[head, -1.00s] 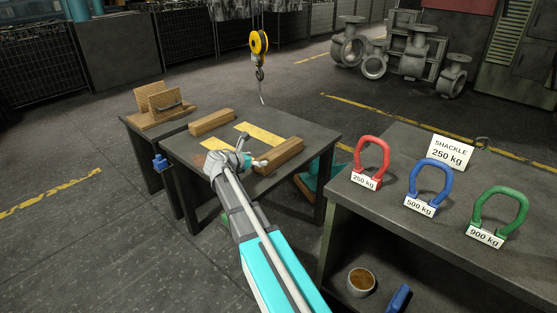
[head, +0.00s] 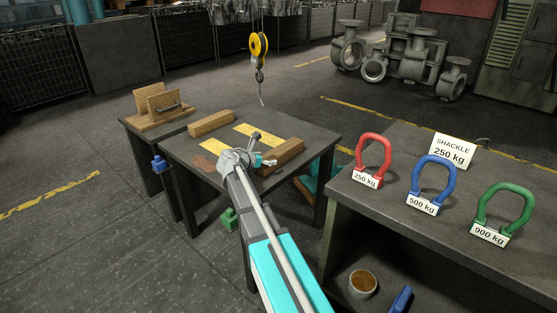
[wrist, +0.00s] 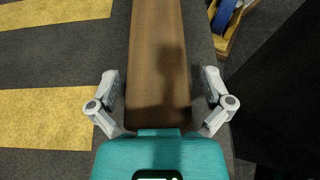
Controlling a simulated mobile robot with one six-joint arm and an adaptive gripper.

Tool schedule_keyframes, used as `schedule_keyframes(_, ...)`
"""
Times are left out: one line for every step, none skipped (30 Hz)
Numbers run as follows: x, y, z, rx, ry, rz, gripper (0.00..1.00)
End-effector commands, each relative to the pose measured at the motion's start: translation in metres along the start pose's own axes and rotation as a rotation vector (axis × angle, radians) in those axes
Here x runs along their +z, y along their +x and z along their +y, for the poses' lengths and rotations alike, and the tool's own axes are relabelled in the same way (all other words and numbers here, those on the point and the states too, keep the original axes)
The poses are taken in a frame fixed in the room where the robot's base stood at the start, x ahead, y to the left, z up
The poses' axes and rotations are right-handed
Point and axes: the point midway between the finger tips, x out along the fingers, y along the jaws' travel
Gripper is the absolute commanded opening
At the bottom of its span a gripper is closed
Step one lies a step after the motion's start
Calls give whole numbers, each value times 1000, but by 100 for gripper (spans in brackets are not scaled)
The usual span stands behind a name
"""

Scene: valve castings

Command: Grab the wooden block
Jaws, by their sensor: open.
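Two brown wooden blocks lie on the dark table: one at the back left (head: 211,122) and one at the right edge (head: 283,152). My gripper (head: 263,156) is at the near end of the right block. In the wrist view, that block (wrist: 158,50) runs lengthwise up the picture between my open fingers (wrist: 161,88). One finger is on each side of it, with a small gap showing on both sides. I cannot tell the height of the fingertips over the table.
Yellow stripes (head: 258,135) mark the table (head: 190,155). A yellow hoist hook (head: 259,60) hangs behind it. On the right, a bench (head: 375,205) holds red (head: 372,155), blue (head: 431,180) and green (head: 500,207) shackles. A wooden rack (head: 160,103) stands left.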

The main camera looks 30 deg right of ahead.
Motion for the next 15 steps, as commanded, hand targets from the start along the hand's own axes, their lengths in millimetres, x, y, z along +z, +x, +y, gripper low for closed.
schedule_keyframes(-1, 5, 0, -1, 0, 0, 100)
schedule_keyframes(-1, 7, 0, -1, 0, 0, 100)
schedule_keyframes(-1, 8, 0, -1, 0, 0, 100)
schedule_keyframes(0, 9, 0, -1, 0, 0, 100)
schedule_keyframes(0, 9, 0, -1, 0, 0, 100)
schedule_keyframes(0, 9, 0, 0, 0, 0, 100)
schedule_keyframes(0, 9, 0, 0, 0, 0, 100)
schedule_keyframes(0, 9, 0, 0, 0, 0, 100)
schedule_keyframes(0, 9, 0, 0, 0, 0, 100)
schedule_keyframes(0, 9, 0, 0, 0, 0, 100)
schedule_keyframes(0, 9, 0, 0, 0, 0, 100)
schedule_keyframes(0, 9, 0, 0, 0, 0, 100)
schedule_keyframes(0, 9, 0, 0, 0, 0, 100)
schedule_keyframes(0, 9, 0, 0, 0, 0, 100)
schedule_keyframes(0, 9, 0, 0, 0, 0, 100)
